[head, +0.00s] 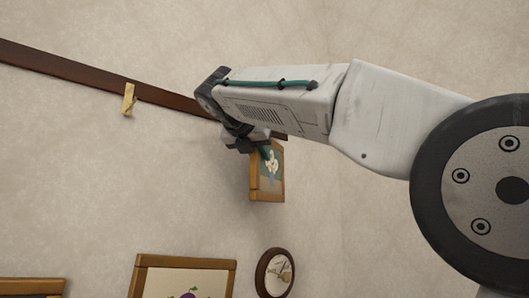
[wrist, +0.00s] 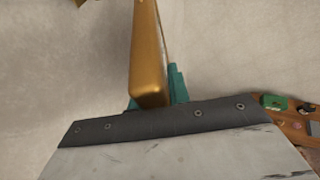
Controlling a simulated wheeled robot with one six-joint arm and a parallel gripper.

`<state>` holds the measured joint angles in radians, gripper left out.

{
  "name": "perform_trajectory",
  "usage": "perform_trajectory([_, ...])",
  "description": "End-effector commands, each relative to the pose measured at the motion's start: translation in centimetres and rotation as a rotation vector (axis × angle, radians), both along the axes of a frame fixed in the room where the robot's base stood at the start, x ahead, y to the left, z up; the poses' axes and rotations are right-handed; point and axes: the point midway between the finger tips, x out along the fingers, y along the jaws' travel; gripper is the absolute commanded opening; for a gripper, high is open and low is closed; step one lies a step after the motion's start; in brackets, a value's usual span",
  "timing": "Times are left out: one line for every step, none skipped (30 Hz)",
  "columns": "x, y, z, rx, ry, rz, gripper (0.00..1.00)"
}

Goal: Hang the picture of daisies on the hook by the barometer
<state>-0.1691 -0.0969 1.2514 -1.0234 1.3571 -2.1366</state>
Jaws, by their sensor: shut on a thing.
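The picture of daisies (head: 267,184) has a wooden frame and pale flowers on a teal ground. It hangs upright from my gripper (head: 262,150), below the right end of the dark rail. My gripper is shut on its upper part; the arm hides some of that. In the wrist view the golden edge of the frame (wrist: 148,55) stands between the teal fingers (wrist: 155,95). A brass hook (head: 129,98) sits on the rail, left of my gripper. A round, dark-rimmed dial (head: 275,272), seemingly the barometer, is on the wall below the held picture. Whether the picture touches the wall is unclear.
The dark rail (head: 60,68) slopes across the wall. A framed picture with a purple fruit (head: 185,280) hangs lower down, and another frame (head: 30,285) is cut off at bottom left. Bare wall lies between hook and held picture. A brown object with coloured bits (wrist: 285,118) shows at wrist-view right.

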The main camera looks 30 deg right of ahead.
Motion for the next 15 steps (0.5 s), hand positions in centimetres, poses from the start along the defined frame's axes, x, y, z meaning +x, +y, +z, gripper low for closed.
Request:
perform_trajectory([0.4,0.1,-0.1,-0.001,0.001,0.000,0.00])
perform_trajectory([0.5,0.1,-0.1,-0.001,0.001,0.000,0.00])
perform_trajectory([0.7,0.2,0.0,-0.001,-0.001,0.000,0.00])
perform_trajectory([0.9,0.2,0.0,-0.001,-0.001,0.000,0.00])
perform_trajectory([1.1,0.2,0.0,-0.001,-0.001,0.000,0.00])
perform_trajectory([1.3,0.3,-0.1,-0.001,-0.001,0.000,0.00])
perform_trajectory([1.5,0.3,-0.1,-0.001,0.001,0.000,0.00])
perform_trajectory([1.7,0.3,-0.1,-0.001,0.001,0.000,0.00])
perform_trajectory([1.9,0.4,-0.2,-0.001,0.001,0.000,0.00])
perform_trajectory([2.1,0.4,-0.2,-0.001,-0.001,0.000,0.00])
perform_trajectory([2.3,0.5,-0.2,-0.001,-0.001,0.000,0.00])
perform_trajectory([2.5,0.5,-0.2,-0.001,-0.001,0.000,0.00])
perform_trajectory([2.6,0.5,-0.3,-0.001,-0.001,0.000,0.00])
perform_trajectory([2.7,0.5,-0.4,-0.001,0.000,0.000,0.00])
perform_trajectory([2.9,0.6,-0.6,-0.001,0.000,0.000,0.00])
